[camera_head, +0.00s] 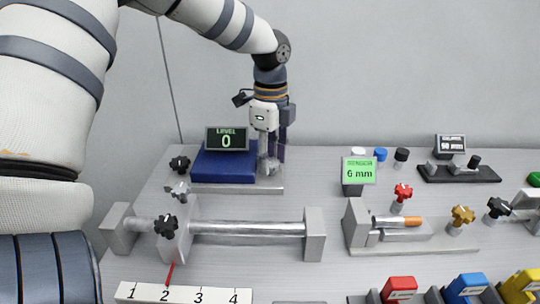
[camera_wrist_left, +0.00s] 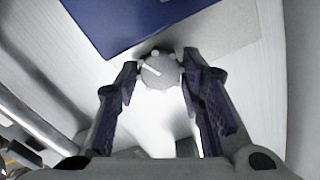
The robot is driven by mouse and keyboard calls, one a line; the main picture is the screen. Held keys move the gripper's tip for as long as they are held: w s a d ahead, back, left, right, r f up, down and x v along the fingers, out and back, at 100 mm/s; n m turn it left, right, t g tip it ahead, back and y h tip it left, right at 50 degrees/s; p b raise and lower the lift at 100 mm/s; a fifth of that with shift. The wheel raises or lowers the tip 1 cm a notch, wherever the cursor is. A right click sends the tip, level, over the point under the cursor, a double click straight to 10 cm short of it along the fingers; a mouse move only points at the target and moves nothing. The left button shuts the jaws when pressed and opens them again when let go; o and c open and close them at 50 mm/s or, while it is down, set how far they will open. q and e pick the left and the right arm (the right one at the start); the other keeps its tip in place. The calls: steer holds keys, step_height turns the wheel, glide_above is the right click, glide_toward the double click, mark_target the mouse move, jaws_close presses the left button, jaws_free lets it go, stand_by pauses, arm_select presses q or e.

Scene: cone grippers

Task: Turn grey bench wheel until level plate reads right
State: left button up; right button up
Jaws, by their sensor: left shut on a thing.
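The grey bench wheel (camera_head: 268,168) sits on a grey base plate beside a dark blue block (camera_head: 222,166). The level plate (camera_head: 227,139) stands behind the block and reads 0. My left gripper (camera_head: 272,157) points down over the wheel. In the left wrist view, the fingers of my left gripper (camera_wrist_left: 160,68) are shut on the grey wheel (camera_wrist_left: 160,72), one on each side. A white line marks the wheel's face. My right gripper is out of view.
A black knob (camera_head: 179,164) is left of the block. In front lies a rail (camera_head: 245,228) with knobs and a red pointer over a numbered scale (camera_head: 185,294). A green plate (camera_head: 359,170) reads 6 mm. Red and yellow knobs and coloured blocks fill the right side.

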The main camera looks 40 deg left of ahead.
mark_target(271, 162)
arm_select(q)
steer(key=shift+m, duration=1)
steer(key=o, duration=1.1)
steer(key=shift+f, duration=0.1)
steer(key=shift+o, duration=0.2)
steer(key=shift+r, duration=0.2)
step_height(271, 162, up, 8)
steer(key=shift+f, duration=0.15)
